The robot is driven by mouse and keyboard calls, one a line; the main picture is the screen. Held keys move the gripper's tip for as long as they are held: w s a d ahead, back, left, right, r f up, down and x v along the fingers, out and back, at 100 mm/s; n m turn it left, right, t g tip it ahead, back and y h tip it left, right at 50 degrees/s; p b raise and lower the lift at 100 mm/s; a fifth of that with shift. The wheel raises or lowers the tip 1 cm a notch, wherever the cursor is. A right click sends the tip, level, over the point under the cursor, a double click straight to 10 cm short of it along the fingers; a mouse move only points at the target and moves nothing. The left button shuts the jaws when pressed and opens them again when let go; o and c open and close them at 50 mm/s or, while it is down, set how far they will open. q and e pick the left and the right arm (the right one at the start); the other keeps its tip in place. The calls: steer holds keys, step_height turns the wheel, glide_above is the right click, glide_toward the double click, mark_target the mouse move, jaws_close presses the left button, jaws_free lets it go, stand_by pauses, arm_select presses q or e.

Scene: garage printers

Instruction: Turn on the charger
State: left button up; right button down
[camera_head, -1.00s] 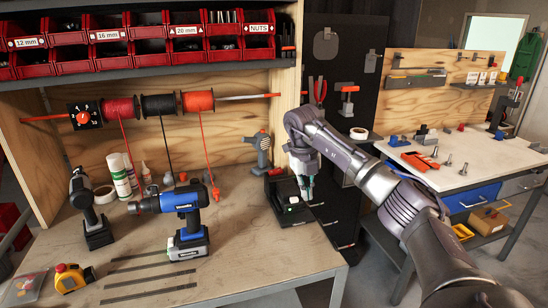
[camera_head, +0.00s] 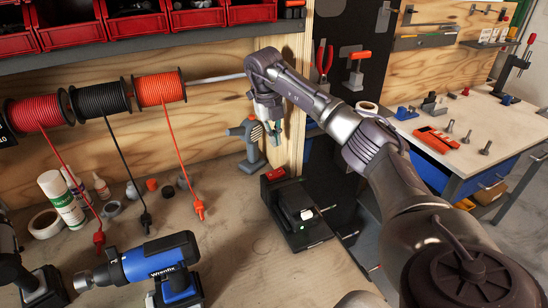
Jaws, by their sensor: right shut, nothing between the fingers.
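The charger (camera_head: 292,222) is a black box at the right edge of the wooden workbench in the head view. It has a small white piece on its top and a red part at its back end. A faint greenish mark shows low on its front side. My right gripper (camera_head: 275,136) is shut and empty, pointing down. In the picture it is above the charger's back end, apart from it, and overlaps a grey tool behind. My left gripper is out of view.
A blue drill (camera_head: 157,262) lies on the workbench (camera_head: 245,270) at front left. The grey tool (camera_head: 249,148) stands by the back panel. Spray cans (camera_head: 62,199) and cable spools (camera_head: 100,98) are at left. A second table (camera_head: 485,135) stands at right.

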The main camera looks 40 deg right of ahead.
mark_target(280, 171)
steer(key=f, duration=0.3)
steer(key=f+p, duration=0.1)
steer(key=f, duration=0.2)
steer(key=d+f+p, duration=0.1)
steer(key=f, duration=0.2)
steer(key=shift+s, duration=0.4)
steer(key=shift+d+f, duration=0.1)
steer(key=shift+f, duration=0.25)
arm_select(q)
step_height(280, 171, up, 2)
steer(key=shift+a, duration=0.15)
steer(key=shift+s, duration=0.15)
arm_select(e)
steer(key=shift+d+f+y+b, duration=0.2)
steer(key=shift+f+y+b, duration=0.2)
steer(key=shift+f+b, duration=0.05)
steer(key=shift+s+a+r, duration=0.1)
steer(key=shift+r, duration=0.05)
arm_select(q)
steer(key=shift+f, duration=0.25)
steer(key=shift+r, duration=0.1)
arm_select(e)
steer(key=shift+a, duration=0.1)
